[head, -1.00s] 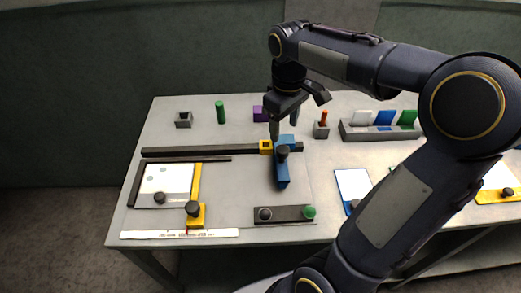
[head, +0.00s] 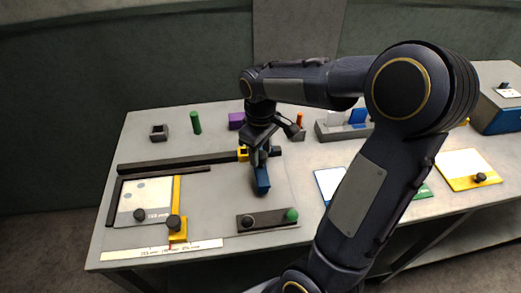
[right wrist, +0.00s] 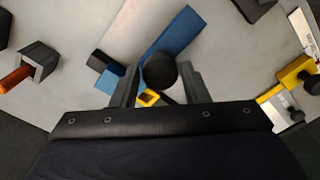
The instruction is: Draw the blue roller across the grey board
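The blue roller (head: 262,184) lies across the dark rail (head: 180,162) on the grey board (head: 220,195). It is a long blue bar with a black knob (right wrist: 160,70). My right gripper (head: 258,157) is down at the knob and hides it in the head view. In the right wrist view the gripper's two fingers stand on either side of the knob, close to it. I cannot tell whether they press on it. The blue bar (right wrist: 178,35) runs up and right from the knob there. My left gripper is not in view.
A yellow clip (head: 243,154) sits on the rail beside the roller. A dark strip with a green knob (head: 291,215) lies near the front edge. A white sheet with a yellow bar (head: 176,205) lies at left. An orange peg (head: 299,118) stands behind at right.

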